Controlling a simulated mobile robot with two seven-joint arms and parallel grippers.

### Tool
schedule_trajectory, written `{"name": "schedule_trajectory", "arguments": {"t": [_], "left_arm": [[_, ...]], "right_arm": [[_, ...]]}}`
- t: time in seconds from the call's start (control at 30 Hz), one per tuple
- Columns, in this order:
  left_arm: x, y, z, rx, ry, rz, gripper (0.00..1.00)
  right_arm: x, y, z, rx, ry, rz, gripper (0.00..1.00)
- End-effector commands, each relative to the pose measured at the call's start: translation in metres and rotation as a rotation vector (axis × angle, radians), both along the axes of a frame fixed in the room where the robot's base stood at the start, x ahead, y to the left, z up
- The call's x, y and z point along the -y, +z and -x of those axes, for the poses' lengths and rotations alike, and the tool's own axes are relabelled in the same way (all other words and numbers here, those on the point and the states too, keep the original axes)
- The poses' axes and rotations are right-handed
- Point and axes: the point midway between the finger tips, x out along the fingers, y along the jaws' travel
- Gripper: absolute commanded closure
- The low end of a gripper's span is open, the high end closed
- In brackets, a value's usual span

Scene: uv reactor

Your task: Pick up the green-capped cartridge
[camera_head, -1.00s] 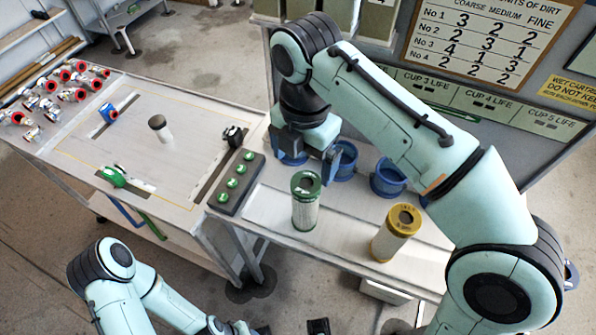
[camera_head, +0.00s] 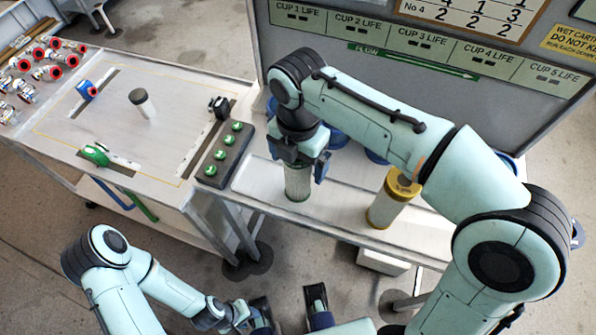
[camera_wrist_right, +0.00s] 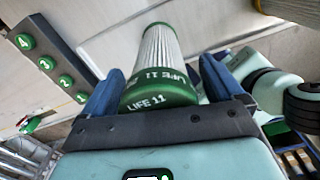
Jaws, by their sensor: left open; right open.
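The green-capped cartridge (camera_head: 298,187) stands upright on the white tray, a pale pleated cylinder whose top is hidden by my right gripper in the head view. In the right wrist view its green cap (camera_wrist_right: 160,92), marked "LIFE 11", shows between the two blue fingers. My right gripper (camera_head: 300,168) is open over the cartridge's top, with one finger on each side; whether they touch it I cannot tell. My left gripper (camera_head: 290,310) is open and empty at the bottom of the head view, away from the cartridge.
A yellow-capped cartridge (camera_head: 388,205) stands just right on the same tray (camera_head: 340,220), partly behind my right arm. A block with several green buttons (camera_head: 224,155) lies to the left. Blue cup holders (camera_head: 337,138) sit behind. A grey board rises at the back.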

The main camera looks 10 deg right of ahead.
Motion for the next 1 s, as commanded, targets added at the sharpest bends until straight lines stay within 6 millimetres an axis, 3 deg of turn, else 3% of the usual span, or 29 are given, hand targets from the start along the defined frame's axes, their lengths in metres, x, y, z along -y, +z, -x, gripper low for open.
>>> {"name": "schedule_trajectory", "arguments": {"t": [0.1, 0.33, 0.5, 0.53, 0.83, 1.0], "left_arm": [[0.0, -0.002, -0.001, 0.004, 0.0, 0.0, 0.57], [0.0, -0.001, -0.001, 0.005, 0.001, -0.001, 0.57], [0.0, -0.001, -0.001, 0.005, 0.001, -0.001, 0.57], [0.0, -0.001, -0.001, 0.005, 0.001, -0.001, 0.57], [0.0, -0.001, -0.001, 0.004, 0.0, 0.0, 0.57], [0.0, 0.002, 0.0, 0.0, 0.0, 0.0, 0.57]], "right_arm": [[0.0, -0.009, 0.0, 0.0, 0.001, 0.0, 0.06], [0.0, -0.009, 0.0, 0.0, 0.0, 0.0, 0.09], [0.0, -0.009, 0.0, 0.0, 0.0, 0.0, 0.65], [0.0, -0.009, 0.0, 0.0, 0.0, 0.0, 0.69], [0.0, -0.007, 0.0, 0.001, 0.0, -0.001, 0.69], [0.0, 0.005, -0.001, 0.002, 0.0, -0.001, 0.69]]}}
